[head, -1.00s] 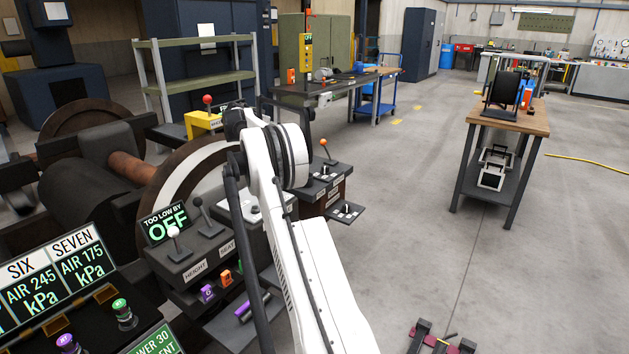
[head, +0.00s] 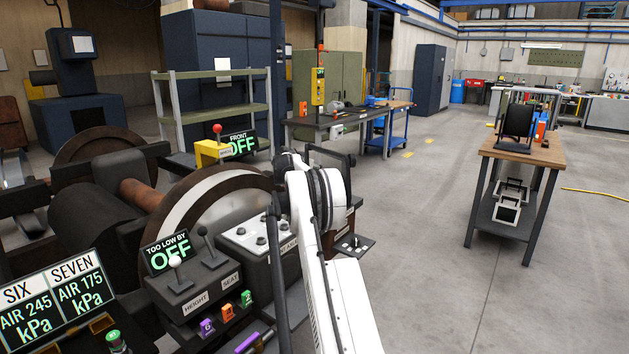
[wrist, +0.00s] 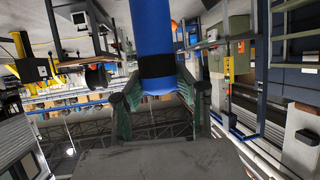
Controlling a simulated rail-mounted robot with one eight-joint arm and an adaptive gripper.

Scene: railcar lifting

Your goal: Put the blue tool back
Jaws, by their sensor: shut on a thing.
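In the wrist view my gripper (wrist: 163,98) is shut on the blue tool (wrist: 151,28), a blue cylinder with a black band. The band lies between the fingers, and the tool's far end runs out of the top of the picture. In the head view my white arm reaches over the control console, and its own links hide the gripper and the blue tool. Purple, orange and green tagged pieces (head: 227,313) stand on the console front. A purple-and-black tool (head: 247,341) lies below them, partly cut off.
The console has a height and seat lever box (head: 190,282) and a grey button box (head: 262,236). A yellow box with a red knob (head: 211,151) stands behind. A wooden-topped table (head: 515,147) stands at right, with clear floor between.

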